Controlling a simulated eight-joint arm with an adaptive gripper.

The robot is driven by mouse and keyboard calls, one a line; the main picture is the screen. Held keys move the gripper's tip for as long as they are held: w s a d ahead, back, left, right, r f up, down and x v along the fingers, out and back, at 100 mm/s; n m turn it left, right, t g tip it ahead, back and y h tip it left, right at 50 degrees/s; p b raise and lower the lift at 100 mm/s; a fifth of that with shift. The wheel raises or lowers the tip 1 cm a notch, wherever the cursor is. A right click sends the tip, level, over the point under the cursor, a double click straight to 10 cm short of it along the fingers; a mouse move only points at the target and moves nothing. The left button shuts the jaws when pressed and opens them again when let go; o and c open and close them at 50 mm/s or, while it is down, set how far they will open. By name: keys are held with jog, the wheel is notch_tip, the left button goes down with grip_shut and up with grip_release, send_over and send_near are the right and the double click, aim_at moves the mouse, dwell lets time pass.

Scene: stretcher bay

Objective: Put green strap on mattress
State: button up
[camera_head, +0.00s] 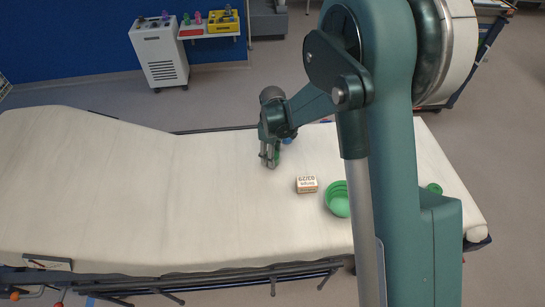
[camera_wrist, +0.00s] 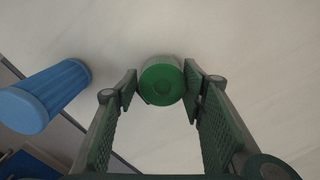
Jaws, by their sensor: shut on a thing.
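The green strap, which appears as a rolled green cylinder (camera_wrist: 161,83), sits between the fingertips of my gripper (camera_wrist: 160,88) in the wrist view. My gripper is shut on it. In the head view my gripper (camera_head: 269,158) points down at the far middle part of the white mattress (camera_head: 120,200), and the strap is mostly hidden there. The mattress also fills the background of the wrist view (camera_wrist: 245,40). I cannot tell whether the strap touches the mattress.
A blue cup (camera_wrist: 48,95) is left of the strap, near the mattress's far edge. A small labelled box (camera_head: 306,184) and a green bowl (camera_head: 338,200) lie to the right. Another green item (camera_head: 434,188) is beyond my arm. The mattress's left half is clear.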

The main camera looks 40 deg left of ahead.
jog(key=shift+f, duration=0.4)
jog(key=o, duration=0.9)
jog(key=shift+r, duration=0.15)
notch_tip(320, 180, up, 12)
jog(key=shift+r+p, duration=0.1)
jog(key=shift+p, duration=1.05)
